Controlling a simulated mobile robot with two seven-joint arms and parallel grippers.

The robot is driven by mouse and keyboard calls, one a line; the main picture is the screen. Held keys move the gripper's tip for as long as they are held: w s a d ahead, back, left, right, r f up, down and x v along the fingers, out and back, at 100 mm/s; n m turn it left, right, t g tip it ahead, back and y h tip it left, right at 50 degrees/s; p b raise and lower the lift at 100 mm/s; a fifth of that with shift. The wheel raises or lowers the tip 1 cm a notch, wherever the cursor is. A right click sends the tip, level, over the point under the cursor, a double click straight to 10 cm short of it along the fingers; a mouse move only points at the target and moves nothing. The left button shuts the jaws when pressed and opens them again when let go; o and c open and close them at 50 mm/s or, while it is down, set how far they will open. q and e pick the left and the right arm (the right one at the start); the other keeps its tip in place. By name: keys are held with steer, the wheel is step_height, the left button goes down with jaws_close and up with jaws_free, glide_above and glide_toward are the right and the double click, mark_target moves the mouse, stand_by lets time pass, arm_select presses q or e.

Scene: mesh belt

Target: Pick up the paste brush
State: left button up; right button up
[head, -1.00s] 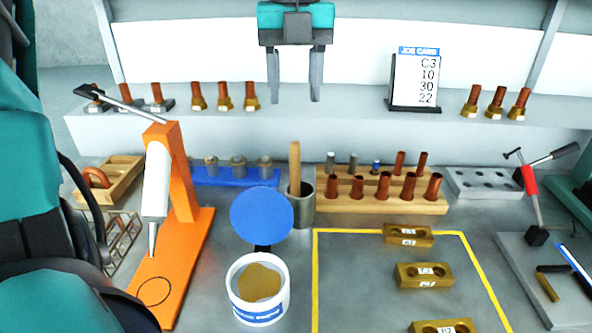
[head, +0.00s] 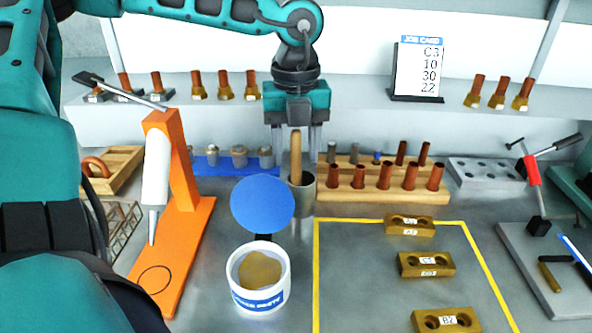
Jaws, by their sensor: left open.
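The paste brush shows as a wooden handle (head: 296,157) standing upright in a grey metal cup (head: 303,194); its lower end is hidden inside the cup. My left gripper (head: 297,146) points down at the brush, its two fingers apart, one on each side of the handle's upper part. I see no finger touching the handle. My right gripper is not in view.
An open white paste tub (head: 258,300) with a raised blue lid (head: 262,204) stands in front of the cup. A wooden rack (head: 390,193) of copper tubes is close on the right, a blue rack (head: 206,170) on the left. An orange stand (head: 180,230) is further left.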

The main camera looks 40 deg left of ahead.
arm_select(q)
steer(key=shift+f, duration=0.1)
jaws_close()
stand_by(0.4)
